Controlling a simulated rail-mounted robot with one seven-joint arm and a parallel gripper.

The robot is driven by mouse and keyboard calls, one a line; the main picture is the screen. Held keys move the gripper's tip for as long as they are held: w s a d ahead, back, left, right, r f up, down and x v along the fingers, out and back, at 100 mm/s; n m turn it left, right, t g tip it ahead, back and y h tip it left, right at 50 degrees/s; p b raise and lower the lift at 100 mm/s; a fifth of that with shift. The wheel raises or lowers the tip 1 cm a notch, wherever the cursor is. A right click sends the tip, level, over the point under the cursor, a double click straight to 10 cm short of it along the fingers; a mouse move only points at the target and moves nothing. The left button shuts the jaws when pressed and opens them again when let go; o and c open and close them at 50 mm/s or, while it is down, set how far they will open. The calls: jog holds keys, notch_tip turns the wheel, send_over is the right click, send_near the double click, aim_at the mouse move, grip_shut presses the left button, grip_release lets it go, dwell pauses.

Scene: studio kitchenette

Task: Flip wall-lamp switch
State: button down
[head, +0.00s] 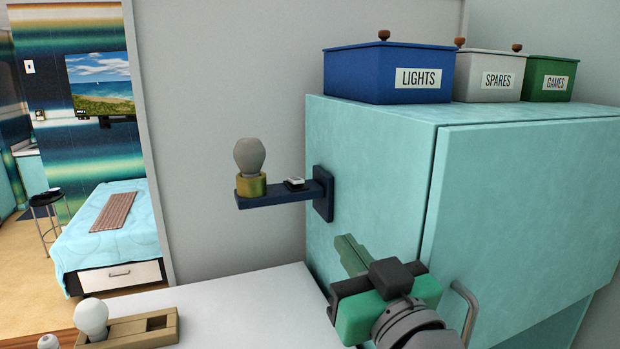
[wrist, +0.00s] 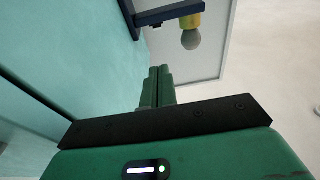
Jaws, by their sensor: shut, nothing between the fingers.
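The wall lamp is a dark blue bracket (head: 275,195) fixed to the side of the teal cabinet. A grey, unlit-looking bulb (head: 249,156) stands upright in its brass socket (head: 251,186). A small switch (head: 294,184), black and white, sits on top of the bracket between bulb and cabinet. My gripper (head: 345,243) is below and right of the bracket, close to the cabinet side and apart from the lamp. Its green fingers are shut and empty. In the wrist view, the fingers (wrist: 160,74) point toward the bracket (wrist: 170,13) and bulb (wrist: 191,39); I cannot make out the switch's position.
The teal cabinet (head: 375,160) stands right beside my gripper, with LIGHTS (head: 385,75), SPARES (head: 490,78) and GAMES (head: 550,80) boxes on top. A white counter (head: 230,312) lies below, with a wooden holder (head: 130,332) and a bulb (head: 92,318). Space left of the bracket is free.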

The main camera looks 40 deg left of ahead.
aim_at(296, 180)
jog(key=shift+a, duration=0.1)
jog(key=p+x, duration=0.5)
jog(key=x, duration=1.4)
jog(key=shift+w+a, duration=0.25)
jog(key=shift+a, duration=0.05)
